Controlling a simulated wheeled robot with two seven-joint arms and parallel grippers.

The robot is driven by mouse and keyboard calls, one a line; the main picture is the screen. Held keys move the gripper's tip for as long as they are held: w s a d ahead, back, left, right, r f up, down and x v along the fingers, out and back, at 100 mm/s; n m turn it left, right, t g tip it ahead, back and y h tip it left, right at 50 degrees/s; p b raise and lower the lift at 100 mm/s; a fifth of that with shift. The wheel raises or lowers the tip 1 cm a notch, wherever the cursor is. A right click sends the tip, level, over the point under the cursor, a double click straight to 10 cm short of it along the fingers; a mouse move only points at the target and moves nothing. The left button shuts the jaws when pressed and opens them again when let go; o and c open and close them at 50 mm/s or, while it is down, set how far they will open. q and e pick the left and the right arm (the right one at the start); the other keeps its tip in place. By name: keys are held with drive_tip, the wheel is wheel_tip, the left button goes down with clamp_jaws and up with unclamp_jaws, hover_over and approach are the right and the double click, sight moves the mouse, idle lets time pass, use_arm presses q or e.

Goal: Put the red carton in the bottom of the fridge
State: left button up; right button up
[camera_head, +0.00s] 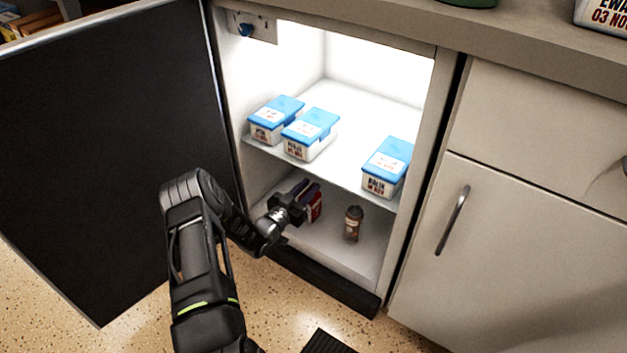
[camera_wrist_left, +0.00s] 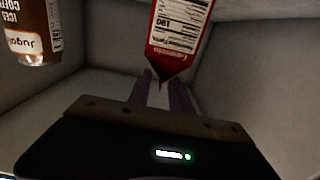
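The red carton (camera_head: 315,209) is in the lower compartment of the fridge (camera_head: 343,245), left of centre. In the left wrist view the carton (camera_wrist_left: 180,35) shows upside down, with a white printed panel and one corner at the fingertips. My left gripper (camera_head: 303,193) reaches into the lower compartment, its fingers at the carton's upper part. In the wrist view its two purple fingers (camera_wrist_left: 160,88) are a small gap apart and their tips meet the carton's edge. Whether they press on it I cannot tell. The carton's base is partly hidden. My right gripper is not in view.
Three blue-lidded boxes (camera_head: 311,133) sit on the shelf above. The black-faced fridge door (camera_head: 100,150) stands open at left. Free floor lies between carton and bottle.

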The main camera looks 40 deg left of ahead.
use_arm(q)
drive_tip(key=s+p, duration=0.2)
drive_tip(key=s, duration=0.6)
drive_tip(key=shift+s+p, duration=0.35)
drive_tip(key=shift+p, duration=0.05)
drive_tip(key=shift+d, duration=0.1)
